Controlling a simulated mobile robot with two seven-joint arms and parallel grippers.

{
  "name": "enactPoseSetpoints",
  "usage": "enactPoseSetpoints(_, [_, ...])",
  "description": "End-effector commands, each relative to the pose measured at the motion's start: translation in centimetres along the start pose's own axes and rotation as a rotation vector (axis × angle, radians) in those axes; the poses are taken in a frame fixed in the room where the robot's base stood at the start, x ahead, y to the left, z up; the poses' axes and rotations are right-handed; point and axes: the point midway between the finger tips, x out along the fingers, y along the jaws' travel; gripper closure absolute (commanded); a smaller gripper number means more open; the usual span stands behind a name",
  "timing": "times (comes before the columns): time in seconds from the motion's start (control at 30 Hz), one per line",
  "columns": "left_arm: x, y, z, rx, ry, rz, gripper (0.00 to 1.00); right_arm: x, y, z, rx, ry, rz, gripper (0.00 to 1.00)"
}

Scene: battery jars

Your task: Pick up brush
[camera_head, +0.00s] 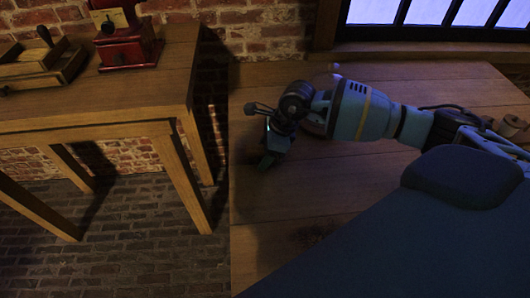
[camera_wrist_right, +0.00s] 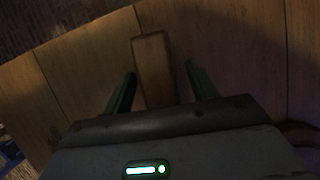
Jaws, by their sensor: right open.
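In the right wrist view a plain brown wooden piece (camera_wrist_right: 152,68), which looks like the brush, lies on the table planks between my right gripper's two fingers (camera_wrist_right: 160,85). The fingers are open, with a gap on each side of it. Its near end is hidden behind the gripper body, and I see no bristles. In the head view my right gripper (camera_head: 268,160) points down near the left edge of the table, and I cannot make out the brush there. My left gripper is not in view.
The plank table (camera_head: 300,210) has bare room in front of the gripper. Wooden spool-like pieces (camera_head: 510,126) stand at its right. A separate wooden table (camera_head: 130,95) at the left bears a red grinder (camera_head: 128,48) and a wooden tray (camera_head: 40,62). A brick wall stands behind.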

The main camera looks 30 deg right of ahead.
Motion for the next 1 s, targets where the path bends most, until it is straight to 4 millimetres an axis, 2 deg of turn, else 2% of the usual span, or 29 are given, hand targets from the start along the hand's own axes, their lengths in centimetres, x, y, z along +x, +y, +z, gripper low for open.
enactPoseSetpoints(0.13, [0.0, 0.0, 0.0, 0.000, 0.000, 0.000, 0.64, -0.1, 0.0, 0.0, 0.000, 0.000, -0.001, 0.42])
enactPoseSetpoints(0.5, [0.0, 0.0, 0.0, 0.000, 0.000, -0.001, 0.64, -0.1, 0.0, 0.0, 0.000, -0.001, -0.001, 0.90])
enactPoseSetpoints(0.83, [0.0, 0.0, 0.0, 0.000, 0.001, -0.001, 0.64, -0.4, -0.1, 0.2, -0.001, -0.002, -0.001, 0.91])
enactPoseSetpoints(1.0, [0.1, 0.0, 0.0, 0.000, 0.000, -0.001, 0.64, -1.5, -0.1, 0.7, -0.001, -0.004, -0.003, 0.91])
